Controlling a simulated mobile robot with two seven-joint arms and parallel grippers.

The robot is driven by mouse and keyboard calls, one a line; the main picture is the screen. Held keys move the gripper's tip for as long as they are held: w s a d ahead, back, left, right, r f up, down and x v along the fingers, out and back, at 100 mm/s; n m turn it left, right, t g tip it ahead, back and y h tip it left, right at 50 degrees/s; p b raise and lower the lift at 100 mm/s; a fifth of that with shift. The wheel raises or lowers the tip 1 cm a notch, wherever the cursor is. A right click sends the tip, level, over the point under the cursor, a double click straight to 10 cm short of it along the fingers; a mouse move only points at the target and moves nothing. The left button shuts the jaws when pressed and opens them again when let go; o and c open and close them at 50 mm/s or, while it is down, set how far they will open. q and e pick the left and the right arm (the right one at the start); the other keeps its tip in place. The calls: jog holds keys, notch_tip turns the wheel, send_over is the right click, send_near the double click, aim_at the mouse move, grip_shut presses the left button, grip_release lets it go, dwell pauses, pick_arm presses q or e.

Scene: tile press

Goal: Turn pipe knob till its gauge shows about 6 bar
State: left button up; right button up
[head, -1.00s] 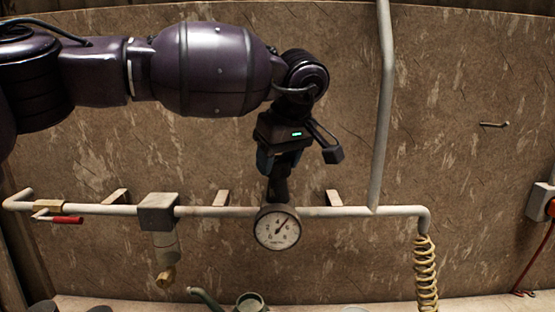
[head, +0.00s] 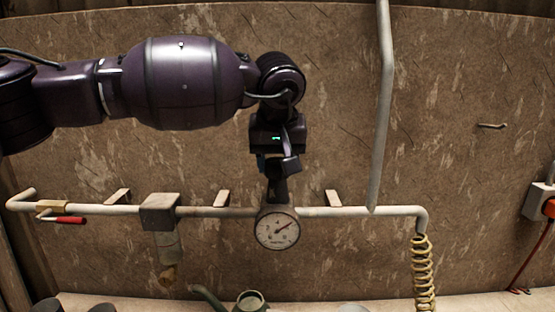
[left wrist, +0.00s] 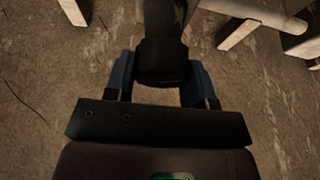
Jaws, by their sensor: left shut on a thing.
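The dark pipe knob (head: 277,188) stands on top of the regulator above the round white gauge (head: 277,231). The gauge's needle points up and to the right, at about two o'clock, near where the 6 mark seems to sit; the small figures are blurred. My left gripper (head: 276,168) is above the knob, pointing down, and shut on it. In the left wrist view the knob (left wrist: 162,65) sits between the two blue-grey fingers (left wrist: 160,88). My right gripper is not in view.
A pale pipe (head: 345,212) runs along the wall through the regulator, with a vertical pipe (head: 384,110) to the right. A filter block (head: 160,211) and red-handled valve (head: 68,220) are on the left. A coiled hose (head: 423,270) hangs right. A can (head: 250,301) stands below.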

pick_arm(q)
jog(key=shift+m, duration=0.4)
jog(key=shift+r, duration=0.1)
jog(key=o, duration=0.9)
jog(key=shift+o, duration=0.2)
jog(key=v, duration=1)
jog(key=shift+s+a+r+b, duration=0.15)
jog(key=shift+s+r+b, duration=0.15)
jog(key=shift+b, duration=0.1)
